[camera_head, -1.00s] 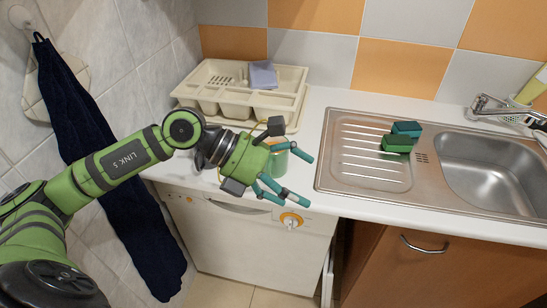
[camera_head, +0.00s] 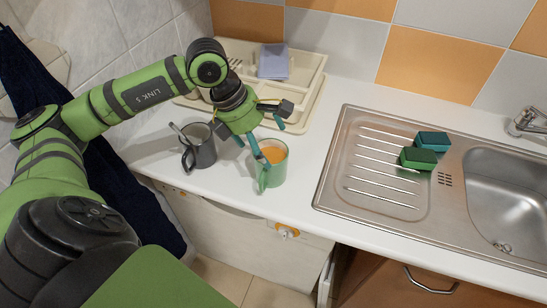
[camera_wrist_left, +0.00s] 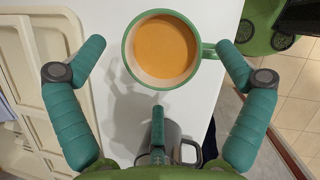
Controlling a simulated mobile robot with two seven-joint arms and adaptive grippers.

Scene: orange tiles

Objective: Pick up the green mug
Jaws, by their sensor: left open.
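The green mug (camera_head: 274,171) stands upright on the white worktop with an orange drink in it. Its handle points toward the front edge. My left gripper (camera_head: 270,139) is tilted down just above and behind it, with its fingers spread. In the left wrist view the mug (camera_wrist_left: 131,57) lies between the two outer fingertips of the open gripper (camera_wrist_left: 162,47), with gaps on both sides; its handle reaches toward the right finger. The third finger is below the mug in that view. I cannot tell how high the fingertips are over the rim. My right gripper is not in view.
A dark grey mug (camera_head: 205,155) with a spoon stands left of the green mug. A cream dish rack (camera_head: 311,88) is behind. Two sponges (camera_head: 418,158) lie on the steel drainboard (camera_head: 345,172) at right. The worktop between the green mug and the drainboard is clear.

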